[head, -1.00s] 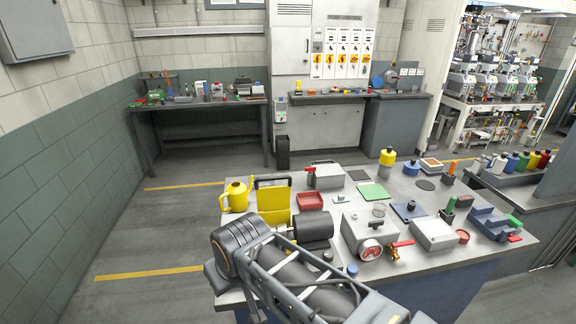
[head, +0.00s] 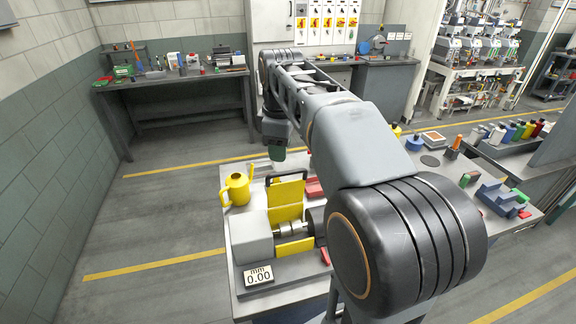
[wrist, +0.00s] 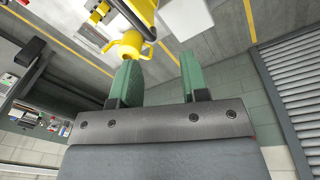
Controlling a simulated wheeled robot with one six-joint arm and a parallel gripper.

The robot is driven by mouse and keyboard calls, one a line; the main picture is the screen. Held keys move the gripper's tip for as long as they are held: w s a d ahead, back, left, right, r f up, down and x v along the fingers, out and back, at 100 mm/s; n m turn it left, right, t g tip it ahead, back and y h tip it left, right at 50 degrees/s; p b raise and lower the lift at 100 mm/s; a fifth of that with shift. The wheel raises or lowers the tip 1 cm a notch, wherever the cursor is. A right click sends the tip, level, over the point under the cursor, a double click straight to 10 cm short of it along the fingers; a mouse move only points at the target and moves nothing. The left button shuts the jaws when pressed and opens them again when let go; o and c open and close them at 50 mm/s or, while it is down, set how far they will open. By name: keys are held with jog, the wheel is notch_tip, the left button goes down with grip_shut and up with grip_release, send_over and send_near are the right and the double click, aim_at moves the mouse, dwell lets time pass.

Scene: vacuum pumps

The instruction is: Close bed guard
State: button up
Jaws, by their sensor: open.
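The bed guard (head: 287,196) is a yellow panel with a black handle frame. It stands raised at the back of the small machine on the table, in the head view. The metal shaft and coupling (head: 293,229) in front of it are uncovered. My gripper (head: 278,152) hangs from my arm behind and above the guard, apart from it, with little of its fingers visible there. In the wrist view my gripper (wrist: 162,80) shows two green fingers spread apart with nothing between them. A yellow part, probably the guard, is cut off at the top of that view.
A yellow watering can (head: 237,187) stands left of the guard and shows near the fingers in the wrist view (wrist: 130,46). A grey block (head: 250,238) and a display reading 0.00 (head: 258,275) are at the table's near left. My arm hides much of the table's middle.

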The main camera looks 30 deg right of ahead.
jog(key=w+d+r+n+g, duration=0.2)
jog(key=w+d+n, duration=0.3)
jog(key=f, duration=0.8)
jog(key=s+f, duration=0.1)
jog(key=f, duration=0.3)
jog(key=shift+a+f, duration=0.3)
jog(key=shift+f, duration=0.1)
grip_shut()
